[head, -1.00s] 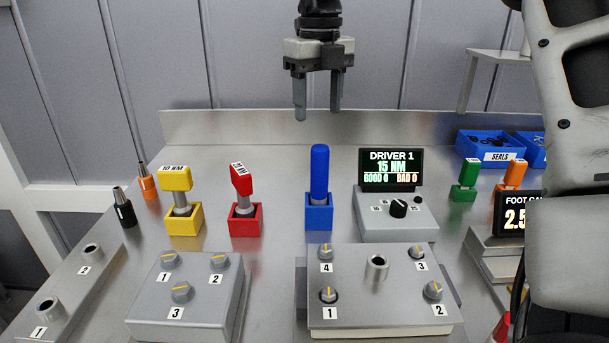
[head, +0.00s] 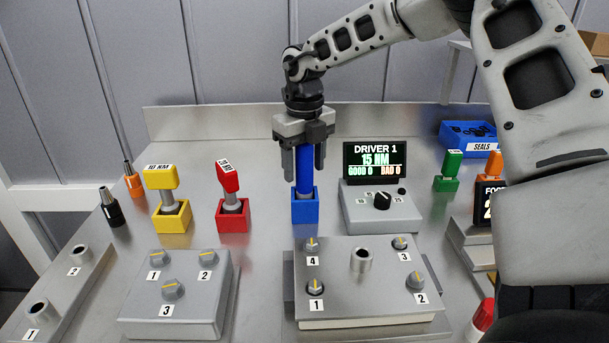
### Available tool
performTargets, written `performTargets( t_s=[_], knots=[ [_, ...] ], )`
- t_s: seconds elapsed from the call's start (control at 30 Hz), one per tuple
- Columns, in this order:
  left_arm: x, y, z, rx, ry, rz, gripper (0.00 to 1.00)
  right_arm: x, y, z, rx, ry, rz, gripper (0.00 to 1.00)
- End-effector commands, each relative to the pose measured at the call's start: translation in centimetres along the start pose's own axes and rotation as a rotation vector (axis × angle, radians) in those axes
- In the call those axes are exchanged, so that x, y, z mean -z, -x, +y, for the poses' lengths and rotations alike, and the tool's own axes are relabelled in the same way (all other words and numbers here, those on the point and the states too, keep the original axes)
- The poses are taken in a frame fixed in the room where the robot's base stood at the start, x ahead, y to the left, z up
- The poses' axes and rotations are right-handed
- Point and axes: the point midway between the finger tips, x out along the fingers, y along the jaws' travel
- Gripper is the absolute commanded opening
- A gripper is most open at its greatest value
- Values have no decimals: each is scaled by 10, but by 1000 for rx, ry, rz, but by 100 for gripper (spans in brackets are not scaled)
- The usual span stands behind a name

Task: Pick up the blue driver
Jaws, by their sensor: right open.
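The blue driver (head: 305,172) stands upright in its blue holder (head: 305,208) near the middle of the steel bench. Its upper end is hidden behind my right gripper. My right gripper (head: 304,176) points down over it, open, with one finger on each side of the driver's upper part. A little room shows beside the fingers, and I cannot tell whether either one touches the driver. My left gripper is not in view.
A Driver 1 display (head: 375,162) reading 15 NM stands close right of the driver. A red driver (head: 229,179) and a yellow driver (head: 161,178) stand to the left. A plate with numbered bolts (head: 372,301) lies in front. My right arm covers the right side.

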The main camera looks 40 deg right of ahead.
Motion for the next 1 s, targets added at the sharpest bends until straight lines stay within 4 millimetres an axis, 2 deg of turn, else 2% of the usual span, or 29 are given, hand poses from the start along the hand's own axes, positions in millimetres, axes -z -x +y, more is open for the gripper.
performTargets(
  t_s=[0.17, 0.37, 0.4, 0.63, 0.73, 1.0],
  knots=[
    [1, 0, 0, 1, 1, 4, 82, 0, 0, 0, 0, 0, -1, 58],
    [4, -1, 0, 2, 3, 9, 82, 0, 0, 0, 0, 0, -1, 5],
    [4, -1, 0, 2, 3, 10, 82, 0, 0, 0, 0, 0, -1, 3],
    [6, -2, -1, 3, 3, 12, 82, -1, 2, 0, 1, 1, -4, 3],
    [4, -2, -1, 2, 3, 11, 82, -1, 9, 0, 1, 1, -5, 3],
    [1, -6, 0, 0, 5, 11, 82, -2, 59, 0, 1, 0, -9, 3]
  ],
)
